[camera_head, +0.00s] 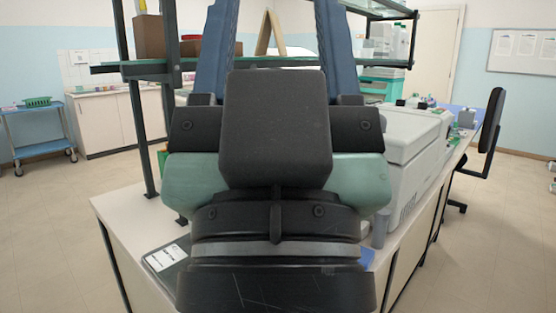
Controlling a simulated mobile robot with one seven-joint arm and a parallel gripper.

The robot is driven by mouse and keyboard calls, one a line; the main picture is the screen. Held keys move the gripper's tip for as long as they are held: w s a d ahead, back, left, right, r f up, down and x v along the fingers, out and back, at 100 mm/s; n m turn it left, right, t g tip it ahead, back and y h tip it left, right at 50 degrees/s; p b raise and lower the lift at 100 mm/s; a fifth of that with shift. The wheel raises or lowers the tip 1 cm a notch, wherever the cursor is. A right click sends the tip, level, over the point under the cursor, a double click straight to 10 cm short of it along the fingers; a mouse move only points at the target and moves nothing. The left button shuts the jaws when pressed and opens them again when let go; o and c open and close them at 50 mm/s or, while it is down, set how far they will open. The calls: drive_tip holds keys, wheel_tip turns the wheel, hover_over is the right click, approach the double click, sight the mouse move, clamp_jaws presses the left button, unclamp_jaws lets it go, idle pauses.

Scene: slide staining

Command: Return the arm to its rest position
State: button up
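My gripper (276,8) fills the middle of the head view, seen from behind, with its black and teal body close to the camera. Its two blue fingers point up and away, and stand wide apart. Their far ends are cut off by the top edge of the picture. I see nothing held in the part of the gap that shows. The gripper and wrist hide much of the bench behind them.
A white bench (128,213) with a dark-framed shelf (119,68) stands directly ahead. A grey-white machine (408,150) is on its right. A blue cart (42,137) is at far left.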

wheel_tip(320, 180, up, 22)
drive_tip(key=p, duration=1.9)
drive_tip(key=shift+f, duration=0.2)
drive_tip(key=shift+w, duration=0.1)
